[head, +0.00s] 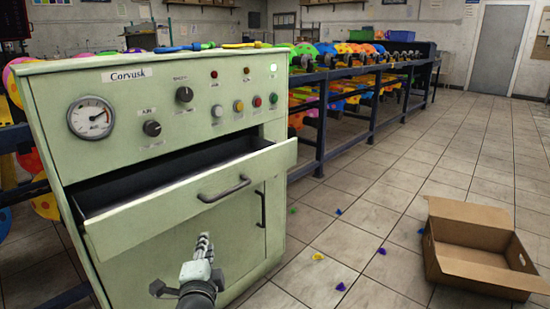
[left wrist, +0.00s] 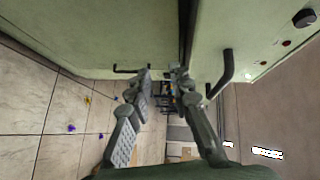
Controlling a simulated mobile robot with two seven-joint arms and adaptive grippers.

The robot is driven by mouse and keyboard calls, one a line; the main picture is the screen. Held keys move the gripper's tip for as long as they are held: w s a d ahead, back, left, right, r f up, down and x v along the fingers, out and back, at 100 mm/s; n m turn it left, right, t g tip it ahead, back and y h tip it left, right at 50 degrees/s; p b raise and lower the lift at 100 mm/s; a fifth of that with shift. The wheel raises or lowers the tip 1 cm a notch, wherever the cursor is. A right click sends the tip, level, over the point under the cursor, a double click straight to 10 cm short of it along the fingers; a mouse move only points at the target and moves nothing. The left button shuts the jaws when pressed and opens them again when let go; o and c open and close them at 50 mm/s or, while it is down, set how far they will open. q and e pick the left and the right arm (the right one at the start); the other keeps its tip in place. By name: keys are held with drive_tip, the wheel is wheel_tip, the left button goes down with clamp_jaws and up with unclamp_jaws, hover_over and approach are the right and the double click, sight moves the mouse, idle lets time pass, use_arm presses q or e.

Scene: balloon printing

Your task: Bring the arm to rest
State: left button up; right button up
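My left gripper (head: 181,263) is low in front of the pale green cabinet marked Corvusk (head: 150,85), below its pulled-out drawer (head: 190,190). Its fingers are spread and hold nothing. The left wrist view also shows this gripper (left wrist: 159,72) with a gap between its two fingers. The drawer handle (head: 224,189) is above the gripper in the head view, clear of the fingers. It also shows in the left wrist view (left wrist: 227,72), right of the fingers. The visible part of the drawer's inside looks empty. My right gripper is in neither view.
A cardboard box (head: 478,245) stands open on the tiled floor at right. Several small coloured scraps (head: 318,256) lie between it and the cabinet. A long rack with colourful balloons (head: 350,70) runs behind. The floor (head: 470,140) at right is mostly clear.

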use_arm(q)
drive_tip(key=s+a+f+n+g+p, duration=0.2)
drive_tip(key=s+a+f+n+g, duration=0.15)
drive_tip(key=s+f, duration=0.35)
drive_tip(key=s+a+f+n+g+p, duration=0.1)
drive_tip(key=s+a+f+n+g, duration=0.1)
drive_tip(key=s+f+n+g, duration=0.35)
drive_tip(key=s+f+n+g+h+p, duration=0.1)
drive_tip(key=s+f+g, duration=0.1)
drive_tip(key=s, duration=0.7)
drive_tip(key=s+f+n+g+h+p, duration=0.1)
drive_tip(key=s+f+n+g, duration=0.1)
drive_tip(key=s+f, duration=0.3)
drive_tip(key=s+a, duration=0.1)
drive_tip(key=s, duration=0.3)
drive_tip(key=shift+f+p, duration=0.2)
drive_tip(key=shift+p, duration=0.15)
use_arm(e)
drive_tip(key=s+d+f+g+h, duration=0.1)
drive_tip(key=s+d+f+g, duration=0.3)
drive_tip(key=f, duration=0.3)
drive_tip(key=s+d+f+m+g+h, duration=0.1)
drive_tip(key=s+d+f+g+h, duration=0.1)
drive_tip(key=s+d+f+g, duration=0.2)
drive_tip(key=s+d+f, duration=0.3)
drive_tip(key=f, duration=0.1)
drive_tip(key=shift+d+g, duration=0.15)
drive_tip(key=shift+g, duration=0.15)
